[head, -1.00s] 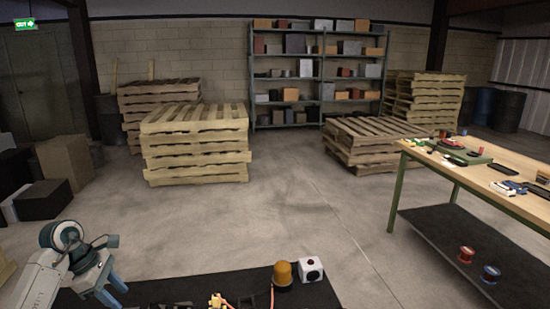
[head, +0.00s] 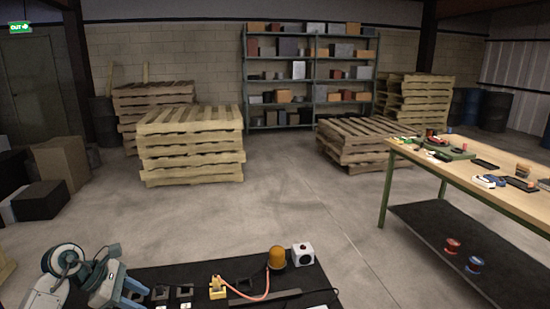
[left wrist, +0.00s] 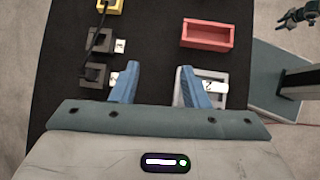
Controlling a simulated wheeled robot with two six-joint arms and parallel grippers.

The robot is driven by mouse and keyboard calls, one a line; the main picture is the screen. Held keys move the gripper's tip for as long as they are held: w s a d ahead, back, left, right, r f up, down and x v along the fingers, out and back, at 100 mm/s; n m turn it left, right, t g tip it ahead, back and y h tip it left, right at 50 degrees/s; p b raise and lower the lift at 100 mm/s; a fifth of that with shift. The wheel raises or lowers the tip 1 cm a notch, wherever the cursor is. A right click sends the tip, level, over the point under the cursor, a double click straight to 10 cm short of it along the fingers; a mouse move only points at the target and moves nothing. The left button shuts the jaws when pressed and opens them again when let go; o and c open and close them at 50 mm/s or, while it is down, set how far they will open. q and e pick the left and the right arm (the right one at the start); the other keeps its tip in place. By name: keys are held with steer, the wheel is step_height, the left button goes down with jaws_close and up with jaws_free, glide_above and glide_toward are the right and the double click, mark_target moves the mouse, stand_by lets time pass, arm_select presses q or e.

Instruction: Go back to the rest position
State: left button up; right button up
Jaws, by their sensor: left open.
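My left gripper (head: 120,292) is at the lower left of the head view, over the left end of a black-topped bench (head: 205,272). In the left wrist view its two blue fingers (left wrist: 160,88) are spread apart with nothing held between them. A grey-white bracket-like part (left wrist: 214,88) is partly hidden behind the right finger. A small dark part (left wrist: 297,16) at the top right of that view looks like my right gripper; its jaws are too small to read. The head view does not show my right gripper.
The bench holds a yellow block (head: 217,288) with an orange cable, an amber lamp (head: 277,258), a white box (head: 302,254), dark grey blocks (left wrist: 98,48) and a red tray (left wrist: 207,34). A wooden workbench (head: 470,180) stands right. Open floor lies between (head: 330,215).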

arm_select(q)
steer(key=s+d+r+n+t+h, duration=0.2)
steer(key=d+r+n+t+h, duration=0.7)
steer(key=d, duration=0.3)
steer(key=s+a+f+n+t+y, duration=0.15)
steer(key=a+n+t+y, duration=0.35)
steer(key=n+y, duration=0.5)
steer(key=s+a+n+t+y, duration=0.2)
steer(key=a+n+t+y, duration=0.3)
steer(key=n, duration=1)
steer(key=s+a+f+n+g+y, duration=0.2)
steer(key=s+f+n+g+y, duration=0.45)
steer(key=f+n, duration=0.3)
steer(key=s+d+f+n+g+h, duration=0.2)
steer(key=s+d+f+n+g, duration=0.15)
steer(key=s+f+g, duration=0.55)
steer(key=s+d+f+n+g+h, duration=0.3)
steer(key=s+d+f, duration=0.1)
steer(key=s, duration=0.8)
steer(key=a+f+g, duration=0.1)
steer(key=a+f, duration=0.2)
steer(key=f, duration=2.9)
steer(key=s+a+f+g, duration=0.1)
steer(key=s+f, duration=1.6)
steer(key=s, duration=0.1)
steer(key=shift+s+a+f, duration=0.2)
steer(key=shift+a+f, duration=0.05)
steer(key=shift+f, duration=0.05)
